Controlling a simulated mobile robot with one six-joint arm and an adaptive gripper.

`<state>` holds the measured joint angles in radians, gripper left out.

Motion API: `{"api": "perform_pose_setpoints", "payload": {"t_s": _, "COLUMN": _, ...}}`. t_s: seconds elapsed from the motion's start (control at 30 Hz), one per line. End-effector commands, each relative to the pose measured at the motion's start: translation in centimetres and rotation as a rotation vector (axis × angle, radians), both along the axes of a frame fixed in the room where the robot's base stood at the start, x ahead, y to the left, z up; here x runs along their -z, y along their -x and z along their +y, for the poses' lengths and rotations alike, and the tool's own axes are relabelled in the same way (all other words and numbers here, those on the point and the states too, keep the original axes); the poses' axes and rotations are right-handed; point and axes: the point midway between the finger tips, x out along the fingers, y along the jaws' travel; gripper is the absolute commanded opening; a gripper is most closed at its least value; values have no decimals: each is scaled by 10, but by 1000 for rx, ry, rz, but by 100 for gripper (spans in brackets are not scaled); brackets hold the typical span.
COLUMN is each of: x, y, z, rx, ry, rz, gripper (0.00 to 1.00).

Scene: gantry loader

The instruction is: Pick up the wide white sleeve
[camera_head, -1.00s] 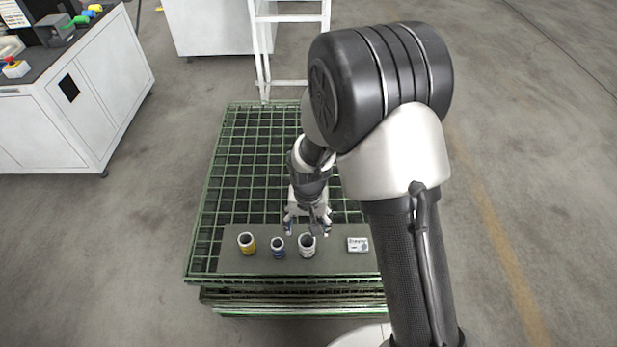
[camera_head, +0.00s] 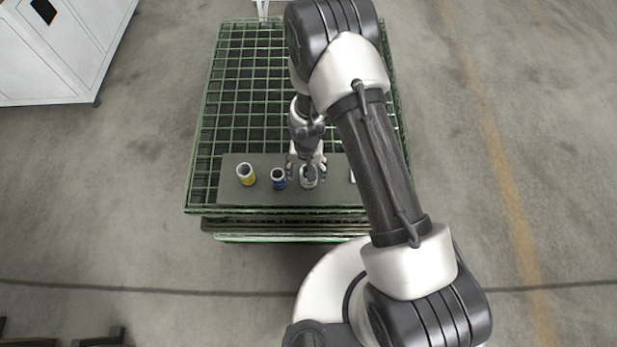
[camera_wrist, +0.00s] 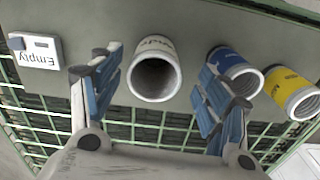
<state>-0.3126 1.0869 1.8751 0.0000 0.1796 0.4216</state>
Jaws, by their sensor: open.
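The wide white sleeve (camera_head: 308,182) stands upright on a grey board, right of the other sleeves, partly hidden by my gripper. In the wrist view the white sleeve (camera_wrist: 156,88) shows its open round mouth and dark printing. My gripper (camera_head: 306,172) is open just above and around it. In the wrist view the fingers of my gripper (camera_wrist: 160,82) stand to either side of the sleeve, with gaps between.
A blue sleeve (camera_head: 278,179) and a yellow sleeve (camera_head: 246,175) stand to the left on the grey board (camera_head: 262,197). In the wrist view the blue one is close to one finger. A white "Empty" block (camera_wrist: 36,52) lies opposite. Green mesh (camera_head: 240,100) lies behind.

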Motion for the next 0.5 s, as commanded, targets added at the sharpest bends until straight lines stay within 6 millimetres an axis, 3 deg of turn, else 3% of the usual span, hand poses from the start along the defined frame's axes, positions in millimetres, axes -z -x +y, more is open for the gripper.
{"api": "perform_pose_setpoints", "payload": {"t_s": 0.17, "x": 10, "y": 0, "z": -1, "rx": 1, "ry": 0, "rz": 1, "gripper": 70}}
{"api": "perform_pose_setpoints", "payload": {"t_s": 0.5, "x": 54, "y": -1, "z": -6, "rx": -1, "ry": -1, "rz": 0, "gripper": 70}}
